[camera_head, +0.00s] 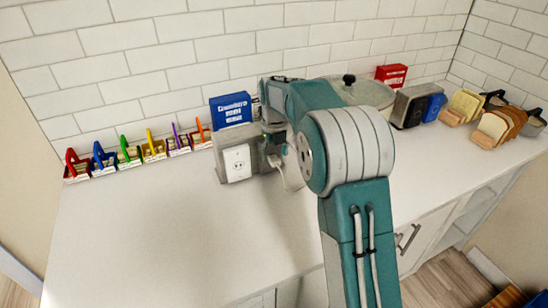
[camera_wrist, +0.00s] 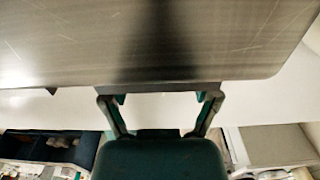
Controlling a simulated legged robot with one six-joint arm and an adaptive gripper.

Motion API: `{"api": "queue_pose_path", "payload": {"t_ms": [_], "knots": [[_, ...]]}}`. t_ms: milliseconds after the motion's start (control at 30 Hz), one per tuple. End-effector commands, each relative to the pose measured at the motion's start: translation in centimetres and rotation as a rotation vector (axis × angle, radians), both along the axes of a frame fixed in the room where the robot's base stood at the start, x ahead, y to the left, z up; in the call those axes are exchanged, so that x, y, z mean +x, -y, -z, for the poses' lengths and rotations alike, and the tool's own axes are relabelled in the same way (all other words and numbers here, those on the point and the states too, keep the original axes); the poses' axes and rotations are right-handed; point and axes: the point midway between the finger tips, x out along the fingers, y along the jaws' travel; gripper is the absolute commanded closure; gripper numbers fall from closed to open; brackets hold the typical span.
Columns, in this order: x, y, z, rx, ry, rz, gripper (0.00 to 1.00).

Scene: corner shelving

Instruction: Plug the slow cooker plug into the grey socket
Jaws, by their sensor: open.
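A grey box with a white socket face (camera_head: 237,163) stands on the counter left of my arm. Behind my arm, a round grey lid with a black knob (camera_head: 360,92), likely the slow cooker's, is partly hidden. A pale curved piece (camera_head: 291,174) hangs beside my wrist; I cannot tell if it is the cord. I cannot make out the plug. In the wrist view my gripper (camera_wrist: 160,94) is open, its two fingers apart, with their tips by the lower edge of a large brushed metal surface (camera_wrist: 60,45). In the head view my arm hides most of the gripper.
A blue box (camera_head: 231,109) stands behind the socket. Several coloured letter holders (camera_head: 130,154) line the wall at left. A red box (camera_head: 391,75), a toaster (camera_head: 411,105) and bread racks (camera_head: 494,127) are at right. The front left of the counter (camera_head: 150,230) is clear.

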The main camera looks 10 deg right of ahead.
Motion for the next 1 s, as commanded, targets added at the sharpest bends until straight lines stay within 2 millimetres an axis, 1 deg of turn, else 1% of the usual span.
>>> {"api": "queue_pose_path", "payload": {"t_ms": [33, 300, 400, 500, 667, 1000], "knots": [[0.1, 0.0, -1.0, 0.000, 0.005, 0.000, 0.21], [0.1, -0.1, -6.7, 0.000, 0.004, 0.000, 0.21], [0.2, -0.1, -8.4, 0.000, 0.003, 0.000, 0.21], [0.2, -0.1, -9.6, 0.000, 0.003, 0.000, 0.21], [0.1, -0.1, -10.5, -0.001, 0.001, 0.000, 0.21], [0.1, -0.1, -10.5, -0.001, 0.000, -0.001, 0.21]]}}
